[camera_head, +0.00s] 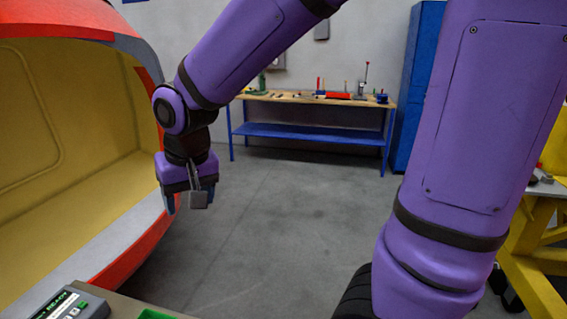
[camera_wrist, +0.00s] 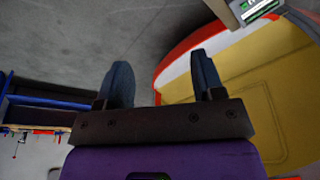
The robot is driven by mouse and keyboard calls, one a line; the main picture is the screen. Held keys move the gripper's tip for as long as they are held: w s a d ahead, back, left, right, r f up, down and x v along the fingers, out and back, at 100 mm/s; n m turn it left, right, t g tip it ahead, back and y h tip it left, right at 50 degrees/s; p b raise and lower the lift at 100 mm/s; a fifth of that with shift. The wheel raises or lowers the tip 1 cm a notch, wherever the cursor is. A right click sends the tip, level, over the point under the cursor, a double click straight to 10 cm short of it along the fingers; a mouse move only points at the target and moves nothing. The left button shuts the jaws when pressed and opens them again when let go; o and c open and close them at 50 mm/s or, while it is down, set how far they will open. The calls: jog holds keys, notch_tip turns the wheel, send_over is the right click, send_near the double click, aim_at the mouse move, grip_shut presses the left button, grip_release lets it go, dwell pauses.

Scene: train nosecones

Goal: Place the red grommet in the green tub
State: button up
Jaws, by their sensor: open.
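My gripper (camera_head: 186,203) hangs at the end of my purple arm, beside the edge of the red and yellow nosecone in the head view. Its fingers also show in the wrist view (camera_wrist: 162,84), spread apart with nothing between them. A small piece of green (camera_head: 156,315) shows at the bottom edge of the head view; it may be part of the green tub, but too little shows to tell. I do not see the red grommet in either view.
The nosecone (camera_head: 150,248) takes up the left side. A device with a green screen (camera_head: 62,304) lies on a surface at the bottom left. A blue-legged workbench (camera_head: 310,131) with tools stands at the back wall, beside a blue cabinet (camera_head: 418,80). The floor between is clear.

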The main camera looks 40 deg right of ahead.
jog(key=s+d+r+t, duration=0.1)
jog(key=s+d+r, duration=0.3)
jog(key=s, duration=0.3)
jog(key=s+d+r+n+t, duration=0.1)
jog(key=s+d+r, duration=0.3)
jog(key=s+d, duration=0.2)
jog(key=shift+s+r+t, duration=0.3)
jog(key=shift+s, duration=0.6)
